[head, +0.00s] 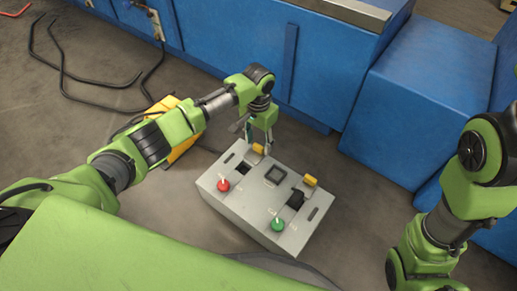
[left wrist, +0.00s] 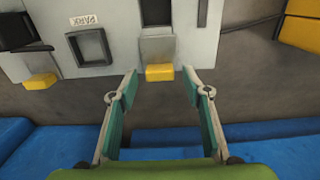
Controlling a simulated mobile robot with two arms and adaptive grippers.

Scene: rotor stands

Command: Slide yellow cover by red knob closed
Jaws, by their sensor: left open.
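A grey box (head: 245,205) stands on the floor, with a red knob (head: 223,185) on its left part and a green knob (head: 278,224) on its right part. The yellow tab of the cover (head: 258,149) in line with the red knob is at the box's far edge, beside a dark opening (head: 243,168). My left gripper (head: 262,138) is at this tab. In the left wrist view its open fingers (left wrist: 160,77) stand either side of the yellow tab (left wrist: 160,72), with visible gaps. The red knob is outside that view. My right gripper is out of view.
A second yellow tab (head: 310,180) sits by the green knob's opening (head: 295,199). A square frame (head: 275,175) lies between the two openings. Blue cabinets (head: 240,45) stand behind the box. A yellow object (head: 187,150) and black cables (head: 75,80) are on the floor at left.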

